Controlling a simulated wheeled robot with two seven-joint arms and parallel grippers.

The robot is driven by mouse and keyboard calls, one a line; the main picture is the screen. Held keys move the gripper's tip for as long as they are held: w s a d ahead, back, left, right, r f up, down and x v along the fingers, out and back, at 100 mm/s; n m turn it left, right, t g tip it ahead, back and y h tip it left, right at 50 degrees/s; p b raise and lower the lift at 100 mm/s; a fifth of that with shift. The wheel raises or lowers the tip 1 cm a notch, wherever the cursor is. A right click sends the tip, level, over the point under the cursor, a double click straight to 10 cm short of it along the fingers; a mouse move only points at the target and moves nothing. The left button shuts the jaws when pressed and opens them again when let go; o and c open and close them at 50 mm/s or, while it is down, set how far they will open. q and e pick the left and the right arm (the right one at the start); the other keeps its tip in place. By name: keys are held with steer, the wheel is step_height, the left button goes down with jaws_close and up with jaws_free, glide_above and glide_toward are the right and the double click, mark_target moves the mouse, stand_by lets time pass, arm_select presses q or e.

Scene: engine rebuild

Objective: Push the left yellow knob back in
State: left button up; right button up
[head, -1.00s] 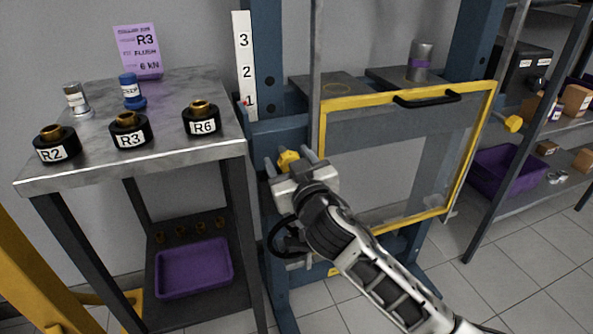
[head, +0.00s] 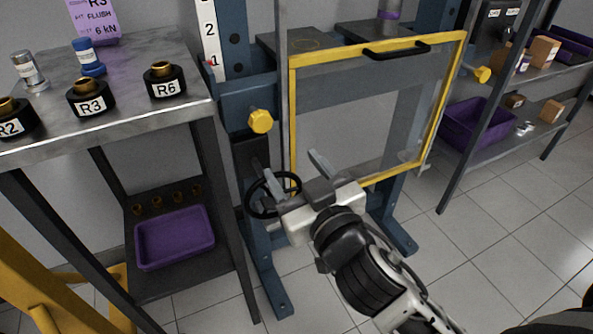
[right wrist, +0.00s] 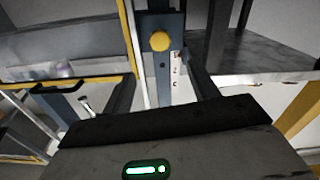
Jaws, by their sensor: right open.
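The left yellow knob (head: 260,121) sits on the blue press frame's left post, left of the yellow-edged clear guard, in the head view. The knob also shows in the right wrist view (right wrist: 159,41), beyond the fingers and near the line between them. My right gripper (head: 291,170) is open and empty, below and to the right of the knob and apart from it. How far the knob stands out from the post is hard to tell. A second yellow knob (head: 482,75) is on the right side. My left gripper is not in view.
A black handwheel (head: 272,195) is close behind my right gripper. The yellow-edged guard (head: 292,110) with its black handle (head: 397,49) stands to the right. A metal bench (head: 130,125) with R2, R3 and R6 parts is at the left, above a purple tray (head: 175,238).

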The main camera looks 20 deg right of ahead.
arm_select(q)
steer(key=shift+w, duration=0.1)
arm_select(e)
steer(key=shift+n, duration=0.3)
steer(key=c, duration=0.8)
steer(key=shift+d+r+n+p, duration=0.1)
steer(key=shift+n+p, duration=0.35)
steer(key=shift+n, duration=0.25)
steer(key=c, duration=0.5)
steer(key=n+p, duration=0.1)
steer(key=n, duration=0.2)
steer(key=n+p, duration=0.1)
steer(key=n, duration=0.3)
steer(key=n+p, duration=0.1)
steer(key=n, duration=0.2)
steer(key=shift+s+d+r+h, duration=0.25)
steer(key=shift+s+h, duration=0.05)
arm_select(q)
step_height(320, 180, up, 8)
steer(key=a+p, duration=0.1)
steer(key=p, duration=0.5)
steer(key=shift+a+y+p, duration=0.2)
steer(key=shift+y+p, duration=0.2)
arm_select(e)
steer(key=n, duration=2.2)
glide_toward(263, 125)
steer(key=w, duration=0.7)
